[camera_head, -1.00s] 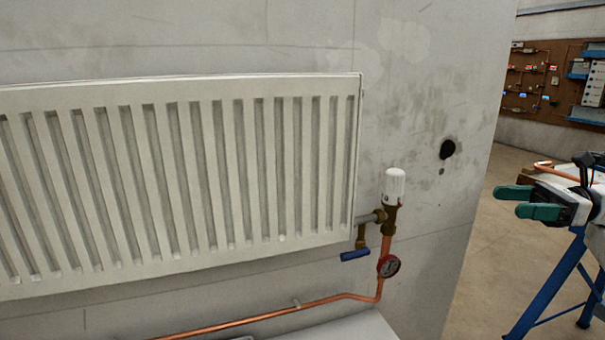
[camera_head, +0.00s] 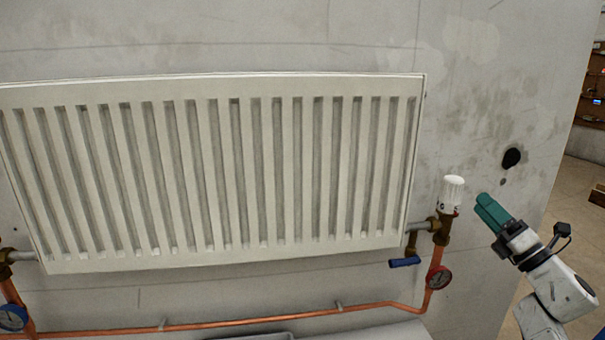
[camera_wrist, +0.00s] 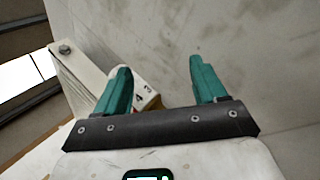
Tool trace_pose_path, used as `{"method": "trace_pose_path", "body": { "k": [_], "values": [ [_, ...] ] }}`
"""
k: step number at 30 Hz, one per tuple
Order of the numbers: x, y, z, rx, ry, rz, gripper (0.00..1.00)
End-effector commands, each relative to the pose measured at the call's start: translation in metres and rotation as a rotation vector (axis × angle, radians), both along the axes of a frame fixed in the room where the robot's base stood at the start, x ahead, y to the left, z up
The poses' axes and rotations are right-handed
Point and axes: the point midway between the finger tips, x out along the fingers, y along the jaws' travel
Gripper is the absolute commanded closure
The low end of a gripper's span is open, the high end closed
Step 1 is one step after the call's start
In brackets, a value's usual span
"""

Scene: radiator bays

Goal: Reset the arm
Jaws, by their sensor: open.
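My gripper (camera_head: 486,212) has green fingers and is at the right of the head view, beside the white valve head (camera_head: 453,194) at the radiator's right end. In the head view the two fingers overlap. In the wrist view my gripper (camera_wrist: 160,85) is open, its two green fingers wide apart with nothing between them. The white valve head (camera_wrist: 146,88), with numbers on it, shows beyond the left finger, partly hidden by it. I cannot tell the exact gap between the gripper and the valve.
A white radiator (camera_head: 220,262) hangs on a grey concrete wall (camera_head: 480,90). A blue lever (camera_head: 405,262), a red-rimmed gauge (camera_head: 439,278) and copper pipe (camera_head: 250,322) lie below. A blue gauge (camera_head: 12,318) is at lower left. A dark hole (camera_head: 511,158) is in the wall.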

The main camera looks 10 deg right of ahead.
Motion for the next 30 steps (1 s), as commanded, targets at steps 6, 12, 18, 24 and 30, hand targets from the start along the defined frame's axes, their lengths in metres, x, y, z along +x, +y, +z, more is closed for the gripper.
{"method": "trace_pose_path", "body": {
  "k": [6, 12, 18, 24, 30],
  "values": [
    [-0.001, 0.01, -0.058, 0.474, 0.15, -0.138, 0.29],
    [-0.029, 0.019, -0.134, 0.916, 0.324, -0.261, 0.29],
    [-0.084, 0.044, -0.222, 1.338, 0.528, -0.401, 0.29],
    [-0.167, 0.085, -0.303, 1.712, 0.754, -0.586, 0.29],
    [-0.273, 0.136, -0.359, 1.995, 0.99, -0.843, 0.29]
  ]
}}
